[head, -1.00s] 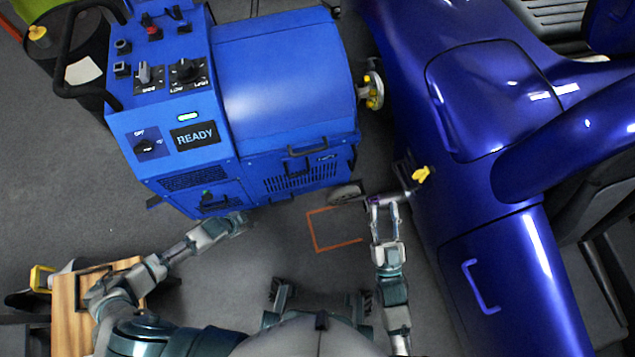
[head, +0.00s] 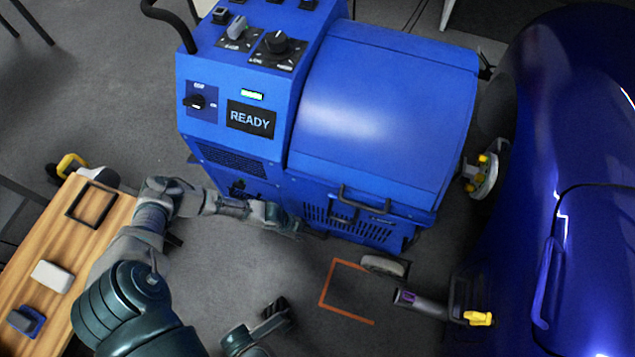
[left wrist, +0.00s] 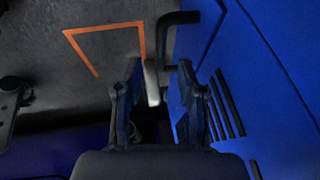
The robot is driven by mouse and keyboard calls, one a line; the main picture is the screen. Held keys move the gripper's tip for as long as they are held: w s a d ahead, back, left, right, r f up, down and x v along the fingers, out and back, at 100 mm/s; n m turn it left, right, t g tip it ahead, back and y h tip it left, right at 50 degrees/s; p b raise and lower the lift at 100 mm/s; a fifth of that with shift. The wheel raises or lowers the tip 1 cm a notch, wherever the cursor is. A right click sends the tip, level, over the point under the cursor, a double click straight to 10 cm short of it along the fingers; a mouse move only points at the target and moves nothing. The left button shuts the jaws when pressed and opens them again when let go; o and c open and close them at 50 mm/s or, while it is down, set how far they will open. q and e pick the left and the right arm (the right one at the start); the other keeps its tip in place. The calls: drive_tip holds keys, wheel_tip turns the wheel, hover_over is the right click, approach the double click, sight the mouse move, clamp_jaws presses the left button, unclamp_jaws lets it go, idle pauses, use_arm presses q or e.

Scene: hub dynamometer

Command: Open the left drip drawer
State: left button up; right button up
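The blue dynamometer machine (head: 380,110) stands in front of me, its "READY" panel facing me. Black bar handles (head: 370,199) show on its lower front near a slotted vent; I cannot tell for sure which belongs to the left drip drawer. Every front panel that I see looks closed. My left gripper (head: 288,222) is low against the machine's front, left of these handles. In the left wrist view, the left gripper (left wrist: 158,85) has its fingers apart with nothing held, and a black handle (left wrist: 178,18) stands just beyond the fingertips.
A wooden table (head: 45,265) is at the left.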

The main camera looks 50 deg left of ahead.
sight(310, 235)
use_arm(q)
drive_tip(key=b+x, duration=0.1)
drive_tip(key=x, duration=0.3)
drive_tip(key=shift+s+f+b, duration=0.1)
drive_tip(key=shift+f+b, duration=0.2)
drive_tip(key=shift+f, duration=0.05)
drive_tip(key=shift+w+f, duration=0.15)
drive_tip(key=shift+w, duration=0.1)
clamp_jaws()
